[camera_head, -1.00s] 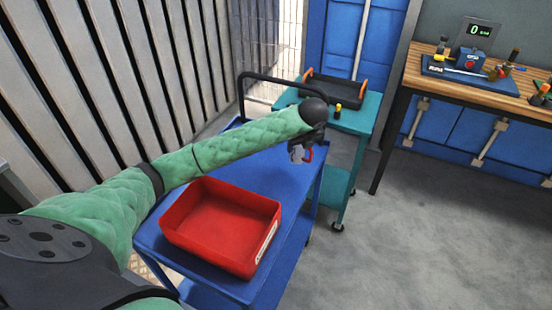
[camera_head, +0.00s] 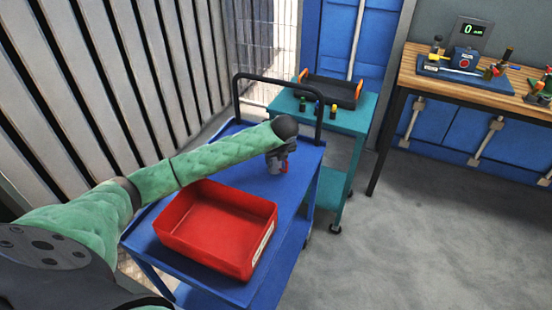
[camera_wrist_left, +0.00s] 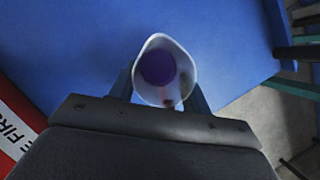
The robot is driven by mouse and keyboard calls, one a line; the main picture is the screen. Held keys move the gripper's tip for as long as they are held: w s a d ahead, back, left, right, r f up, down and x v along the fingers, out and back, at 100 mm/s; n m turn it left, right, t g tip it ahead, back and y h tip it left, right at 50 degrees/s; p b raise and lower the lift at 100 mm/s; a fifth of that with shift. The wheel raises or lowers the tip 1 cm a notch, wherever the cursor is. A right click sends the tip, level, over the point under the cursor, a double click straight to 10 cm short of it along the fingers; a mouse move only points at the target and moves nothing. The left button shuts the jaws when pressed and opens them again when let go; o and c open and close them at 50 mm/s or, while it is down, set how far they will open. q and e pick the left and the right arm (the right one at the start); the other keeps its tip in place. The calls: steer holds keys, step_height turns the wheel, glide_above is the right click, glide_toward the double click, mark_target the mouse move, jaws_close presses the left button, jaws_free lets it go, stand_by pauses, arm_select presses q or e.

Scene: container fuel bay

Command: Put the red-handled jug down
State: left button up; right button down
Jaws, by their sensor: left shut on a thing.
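The red-handled jug (camera_head: 283,166) is small in the head view, at the end of my left arm, over the far part of the blue cart's top (camera_head: 245,160). In the left wrist view the jug (camera_wrist_left: 177,48) is seen from above as a white rim with a spout and a purple inside. My left gripper (camera_wrist_left: 160,92) is shut on the jug. I cannot tell whether the jug's base touches the cart top. My right gripper is not in view.
A red tray (camera_head: 262,246) sits on the near part of the cart. The cart's black handle (camera_head: 275,80) rises at its far end. A teal cart (camera_head: 352,120) with a dark tray (camera_head: 330,91) stands behind. A wooden workbench (camera_head: 480,92) stands at the right.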

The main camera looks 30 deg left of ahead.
arm_select(q)
steer(key=shift+f, duration=0.1)
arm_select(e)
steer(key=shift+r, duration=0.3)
arm_select(q)
steer(key=o, duration=1.1)
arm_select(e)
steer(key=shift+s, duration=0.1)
arm_select(q)
steer(key=shift+d+r, duration=0.15)
steer(key=shift+r, duration=0.2)
steer(key=shift+s+d+r, duration=0.1)
steer(key=shift+s+r, duration=0.05)
steer(key=shift+r, duration=0.15)
steer(key=shift+s+d+r+b, duration=0.1)
steer(key=shift+d+r+b, duration=0.05)
steer(key=shift+r+b, duration=0.25)
steer(key=b+v, duration=0.2)
steer(key=v, duration=0.8)
steer(key=shift+b, duration=0.3)
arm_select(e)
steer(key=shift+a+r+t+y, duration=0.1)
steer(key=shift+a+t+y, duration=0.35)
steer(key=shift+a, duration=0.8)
